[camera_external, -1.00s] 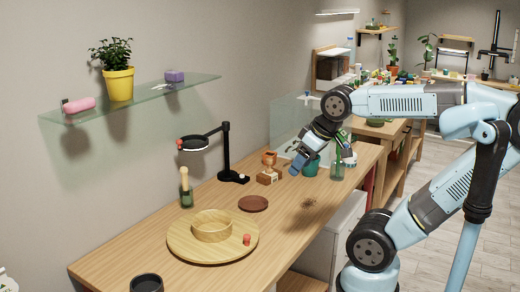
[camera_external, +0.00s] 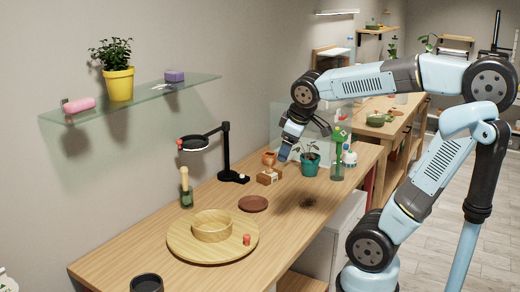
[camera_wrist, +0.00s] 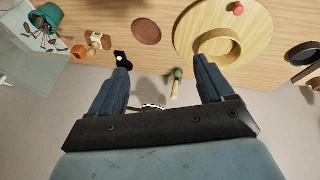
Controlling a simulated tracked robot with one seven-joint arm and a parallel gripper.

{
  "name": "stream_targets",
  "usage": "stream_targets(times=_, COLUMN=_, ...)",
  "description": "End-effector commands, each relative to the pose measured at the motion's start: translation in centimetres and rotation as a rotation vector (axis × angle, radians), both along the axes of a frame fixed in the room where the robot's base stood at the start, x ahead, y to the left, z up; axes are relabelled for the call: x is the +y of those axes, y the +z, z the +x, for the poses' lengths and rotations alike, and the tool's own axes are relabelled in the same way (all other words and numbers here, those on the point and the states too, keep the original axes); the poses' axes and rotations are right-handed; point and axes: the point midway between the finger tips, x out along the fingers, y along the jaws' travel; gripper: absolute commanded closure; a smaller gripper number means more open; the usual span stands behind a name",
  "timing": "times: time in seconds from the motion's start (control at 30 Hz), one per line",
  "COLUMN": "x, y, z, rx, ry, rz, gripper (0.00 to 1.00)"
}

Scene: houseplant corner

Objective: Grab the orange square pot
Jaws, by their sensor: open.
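A small orange pot (camera_external: 268,158) shows at the back of the workbench, at or on a small wooden block (camera_external: 268,178). I cannot tell whether it rests on the block or stands just behind it. In the wrist view an orange squarish piece (camera_wrist: 78,52) lies left of the jaws, beside a wooden block (camera_wrist: 97,40) with a pale round spot. My gripper (camera_external: 285,150) hangs just right of the orange pot in the outside view, pointing down. In the wrist view its jaws (camera_wrist: 160,60) are apart with nothing held between them.
A teal pot (camera_external: 310,167) with a plant and a green tall item (camera_external: 338,160) stand to the right. A black magnifier lamp (camera_external: 226,150) stands left. A glass shelf (camera_external: 140,105) hangs above.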

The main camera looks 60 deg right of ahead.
Motion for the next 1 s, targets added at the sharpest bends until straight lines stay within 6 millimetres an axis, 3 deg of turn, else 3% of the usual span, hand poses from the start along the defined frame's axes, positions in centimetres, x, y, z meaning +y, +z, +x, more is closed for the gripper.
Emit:
stream_targets(times=0.47, x=-11.2, y=-1.3, z=11.4, rx=0.258, ry=0.223, rz=-0.376, gripper=0.19)
stream_targets(times=1.0, x=-24.7, y=-6.9, z=22.7, rx=0.659, ry=0.543, rz=-0.747, gripper=0.19)
